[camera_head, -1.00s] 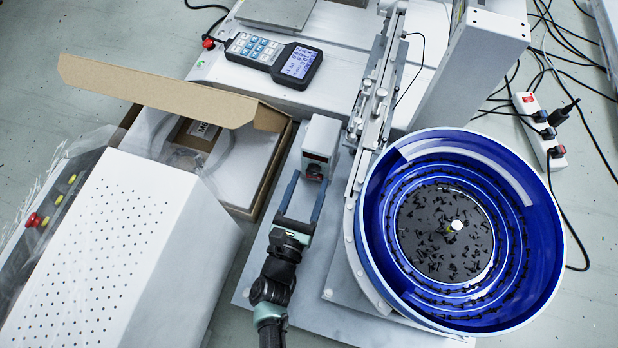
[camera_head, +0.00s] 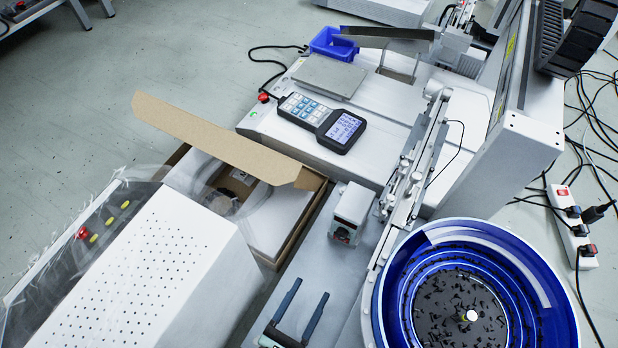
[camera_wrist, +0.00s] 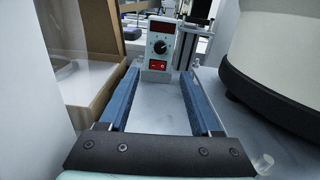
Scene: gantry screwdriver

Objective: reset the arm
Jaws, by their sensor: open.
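My gripper (camera_head: 301,312) is at the bottom of the head view, with its two long blue fingers spread apart and nothing between them. It also shows in the wrist view (camera_wrist: 160,90), where the open fingers point forward along the grey base plate. A small grey control box (camera_head: 351,213) stands beyond the fingertips, apart from them. In the wrist view the control box (camera_wrist: 158,48) shows a black knob, a red switch and a dark display. Most of my arm lies below the head view's edge.
A blue bowl feeder (camera_head: 560,290) with black screws stands to the right. An open cardboard box (camera_head: 215,135) and a white perforated housing (camera_head: 150,265) are to the left. A handheld keypad unit (camera_head: 322,122) lies on the white machine (camera_head: 390,150) behind. A power strip (camera_head: 572,225) lies at right.

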